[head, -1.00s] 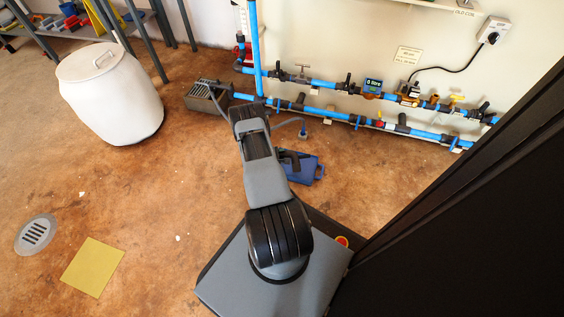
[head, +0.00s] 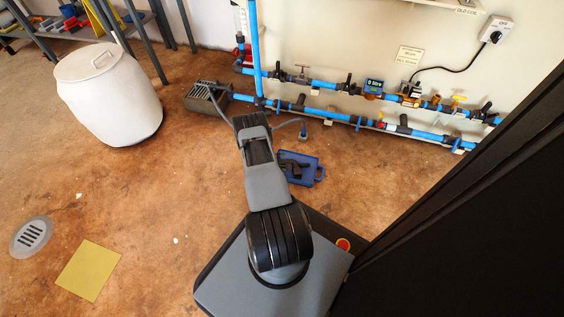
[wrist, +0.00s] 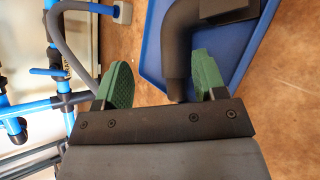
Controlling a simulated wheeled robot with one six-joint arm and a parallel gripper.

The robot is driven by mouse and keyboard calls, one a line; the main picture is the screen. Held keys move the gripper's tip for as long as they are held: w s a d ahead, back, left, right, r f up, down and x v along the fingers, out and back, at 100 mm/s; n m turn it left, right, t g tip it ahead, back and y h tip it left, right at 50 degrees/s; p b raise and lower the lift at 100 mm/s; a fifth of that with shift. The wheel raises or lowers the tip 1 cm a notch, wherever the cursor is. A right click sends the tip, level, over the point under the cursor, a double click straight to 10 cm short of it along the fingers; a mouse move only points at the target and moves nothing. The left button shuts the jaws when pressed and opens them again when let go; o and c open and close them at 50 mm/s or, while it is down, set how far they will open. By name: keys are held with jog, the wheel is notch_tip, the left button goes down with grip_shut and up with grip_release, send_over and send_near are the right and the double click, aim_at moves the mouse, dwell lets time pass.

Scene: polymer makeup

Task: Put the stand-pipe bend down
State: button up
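The stand-pipe bend is a black elbow (wrist: 178,45). In the wrist view it lies over the blue tray (wrist: 153,50), its lower end near the inner side of the right finger. My gripper (wrist: 160,78) has green pads set wide apart, with a clear gap between the left pad and the bend. It looks open and not clamped on the bend. In the head view the dark bend (head: 291,166) shows at the blue tray (head: 312,172) on the floor, partly behind my arm. My fingers are hidden there.
Blue pipework (head: 330,116) with valves runs along the wall. A grey hose (wrist: 72,45) passes close to the left finger. A grey slotted box (head: 205,98) and a white drum (head: 110,95) stand left. Brown floor is free at left and right of the tray.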

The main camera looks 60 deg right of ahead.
jog(key=shift+a+r, duration=0.25)
jog(key=shift+r, duration=0.05)
jog(key=p+v, duration=0.5)
jog(key=v, duration=0.6)
jog(key=w+a+r+m+y, duration=0.1)
jog(key=w+a+r+m, duration=0.15)
jog(key=r, duration=0.65)
jog(key=w+a+r+m+y, duration=0.1)
jog(key=a+r, duration=0.3)
jog(key=r, duration=0.6)
jog(key=w+a+r+m+y, duration=0.1)
jog(key=w+a+r, duration=0.15)
jog(key=r, duration=0.65)
jog(key=s+a+r+t+y, duration=0.2)
jog(key=s+a+r+y, duration=0.2)
jog(key=a+r, duration=0.4)
jog(key=s+a+r+m+t+y, duration=0.1)
jog(key=s+a+r+t+y, duration=0.2)
jog(key=a, duration=1.1)
jog(key=s+r+y, duration=0.1)
jog(key=s+r, duration=0.2)
jog(key=r, duration=0.3)
jog(key=shift+a, duration=0.35)
jog(key=shift+r, duration=0.15)
